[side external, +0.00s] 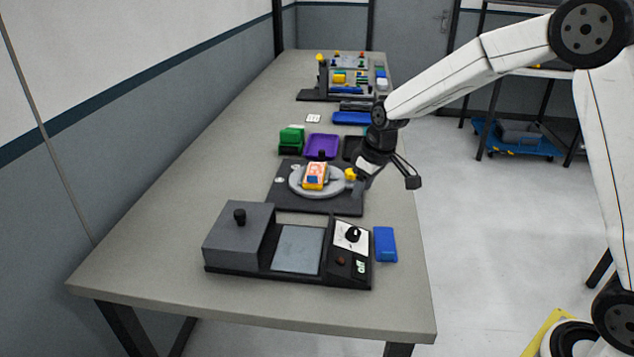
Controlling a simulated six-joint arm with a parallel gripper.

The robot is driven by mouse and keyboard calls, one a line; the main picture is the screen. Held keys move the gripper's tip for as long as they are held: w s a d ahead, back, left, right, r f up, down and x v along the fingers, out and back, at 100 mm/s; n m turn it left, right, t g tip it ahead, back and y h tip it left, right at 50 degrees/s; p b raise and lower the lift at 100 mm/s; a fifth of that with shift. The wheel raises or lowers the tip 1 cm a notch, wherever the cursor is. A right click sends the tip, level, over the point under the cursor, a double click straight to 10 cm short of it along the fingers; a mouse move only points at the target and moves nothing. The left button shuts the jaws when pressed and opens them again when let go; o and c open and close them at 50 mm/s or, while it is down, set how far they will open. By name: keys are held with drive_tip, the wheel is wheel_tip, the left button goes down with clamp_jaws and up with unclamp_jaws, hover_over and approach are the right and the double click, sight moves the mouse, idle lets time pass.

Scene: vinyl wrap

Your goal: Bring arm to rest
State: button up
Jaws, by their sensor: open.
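My white arm reaches in from the right, and my gripper (385,182) hangs beside the right edge of the table (180,265). Its dark fingers are spread wide, with nothing seen between them. One finger is close to a small yellow knob (350,174) on the round grey fixture (328,188); I cannot tell whether they touch. The other finger is out over the floor side. On the fixture sits an orange-and-yellow block (315,176) with a blue patch on its front.
A grey device with a black-knobbed lid (240,232) and a control panel (350,238) stands in front, beside a blue block (385,244). Behind the fixture are green boxes (291,139), a purple tray (321,146) and a blue tray (351,118). The table's left side is clear.

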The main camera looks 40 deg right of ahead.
drive_tip(key=s+a+f+m, duration=0.1)
drive_tip(key=s, duration=0.9)
drive_tip(key=s+a+f+m, duration=0.1)
drive_tip(key=s+f+m, duration=0.1)
drive_tip(key=s, duration=0.8)
drive_tip(key=shift+s+h, duration=0.3)
drive_tip(key=shift+h, duration=0.1)
